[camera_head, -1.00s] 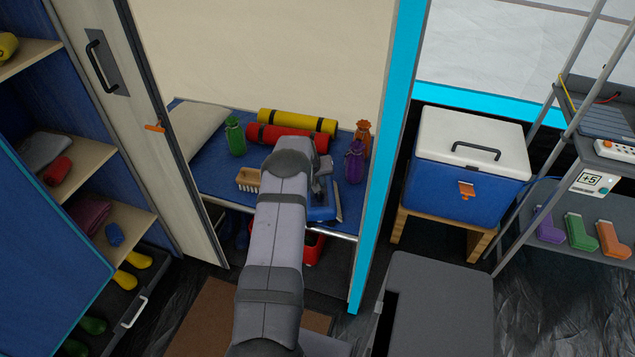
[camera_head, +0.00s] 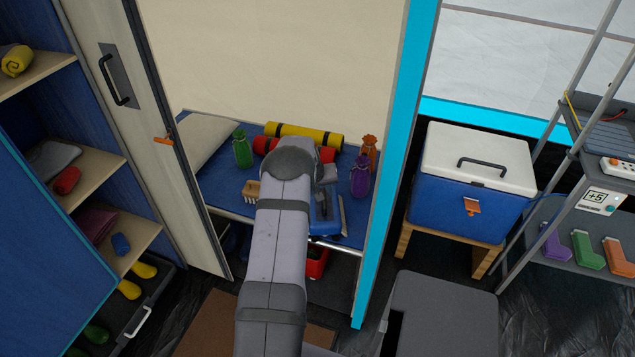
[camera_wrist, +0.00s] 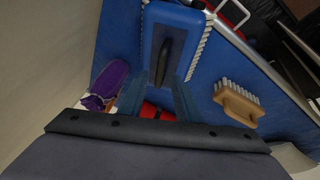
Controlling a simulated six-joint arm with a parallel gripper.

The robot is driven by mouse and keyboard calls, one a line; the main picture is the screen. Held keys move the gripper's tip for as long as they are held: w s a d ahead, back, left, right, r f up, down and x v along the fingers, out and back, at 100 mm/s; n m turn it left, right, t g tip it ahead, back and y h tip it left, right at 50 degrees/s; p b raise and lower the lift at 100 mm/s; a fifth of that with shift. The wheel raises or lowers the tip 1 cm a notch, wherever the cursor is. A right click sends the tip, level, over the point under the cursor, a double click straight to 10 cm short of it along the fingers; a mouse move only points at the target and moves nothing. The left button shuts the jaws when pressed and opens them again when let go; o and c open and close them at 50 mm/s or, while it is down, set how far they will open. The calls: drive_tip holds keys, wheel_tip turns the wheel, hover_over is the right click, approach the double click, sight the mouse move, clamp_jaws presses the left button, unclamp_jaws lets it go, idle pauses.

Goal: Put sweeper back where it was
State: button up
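The blue sweeper (camera_head: 327,222) lies on the blue cot (camera_head: 222,180), partly hidden by my arm in the head view. In the wrist view the sweeper (camera_wrist: 190,22) is a blue block with white bristles along its sides and a dark handle (camera_wrist: 166,58) on top. My gripper (camera_wrist: 167,80) points down at it. Its two fingers are apart, one on each side of the handle's near end. I see no clear contact, and my arm mostly hides the gripper in the head view.
A wooden brush (camera_wrist: 237,103) lies beside the sweeper. Green (camera_head: 242,150), purple (camera_head: 360,174) and orange (camera_head: 369,150) bottles stand on the cot. Red (camera_head: 264,145) and yellow (camera_head: 310,138) rolls lie behind. A tent post (camera_head: 388,160) rises at right, near a cooler (camera_head: 470,205).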

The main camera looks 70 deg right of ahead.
drive_tip(key=v, duration=0.7)
drive_tip(key=shift+a+r, duration=0.1)
drive_tip(key=shift+r, duration=0.05)
drive_tip(key=w+a+r+n+t+y, duration=0.1)
drive_tip(key=w+a+r+n, duration=0.25)
drive_tip(key=w+a, duration=0.85)
drive_tip(key=w+a+r+n+y, duration=0.15)
drive_tip(key=w+a, duration=0.25)
drive_tip(key=a, duration=0.6)
drive_tip(key=w+a+r+n, duration=0.2)
drive_tip(key=w+a, duration=0.1)
drive_tip(key=a, duration=0.7)
drive_tip(key=s+a+n+y, duration=0.1)
drive_tip(key=s+a+n, duration=0.2)
drive_tip(key=a, duration=1)
drive_tip(key=s+a+r+n+y, duration=0.1)
drive_tip(key=s+a+n, duration=0.2)
drive_tip(key=s+a, duration=0.5)
drive_tip(key=a, duration=0.5)
drive_tip(key=shift+a+r+g, duration=0.2)
drive_tip(key=shift+a+g, duration=0.1)
drive_tip(key=shift+g, duration=0.1)
drive_tip(key=shift+y, duration=0.25)
